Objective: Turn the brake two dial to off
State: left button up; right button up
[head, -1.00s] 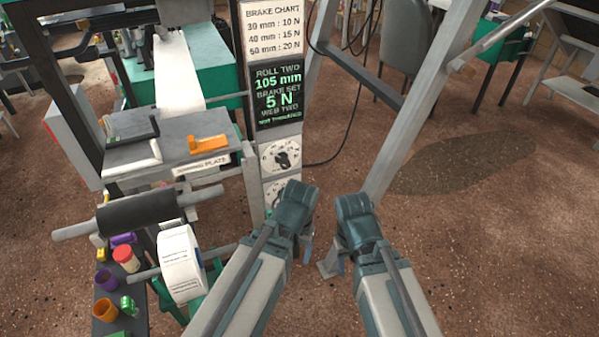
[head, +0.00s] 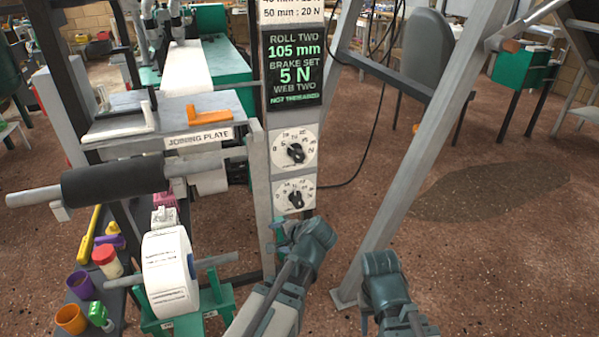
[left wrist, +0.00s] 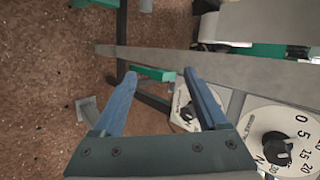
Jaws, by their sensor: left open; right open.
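Two white dials with black knobs sit one above the other on a grey post: the upper dial (head: 295,149) and the lower dial (head: 295,197). No label telling which is brake two is readable. Both show a number scale. My left gripper (head: 279,234) is just below the lower dial, apart from it. In the left wrist view its blue fingers (left wrist: 155,84) are spread and empty; one dial (left wrist: 182,104) shows partly behind a finger and another dial (left wrist: 284,134) is at the right edge. My right gripper (head: 366,318) is low, right of the post, its fingers mostly hidden.
A black display (head: 295,68) above the dials reads roll two, brake set 5 N. The joining plate (head: 170,115) and a dark roller (head: 115,182) are left of the post. A paper roll (head: 168,270) is lower left. A slanted grey leg (head: 400,160) stands right.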

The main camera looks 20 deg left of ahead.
pick_arm(q)
jog(key=w+d+r+m+t+y, duration=0.2)
jog(key=w+r+m+t, duration=0.2)
jog(key=w+r+m, duration=0.15)
jog(key=m+t, duration=0.5)
jog(key=m, duration=0.2)
send_near(299, 158)
jog(key=x, duration=1)
jog(key=shift+w+a, duration=0.1)
jog(key=shift+w, duration=0.1)
jog(key=shift+n, duration=0.25)
grip_shut()
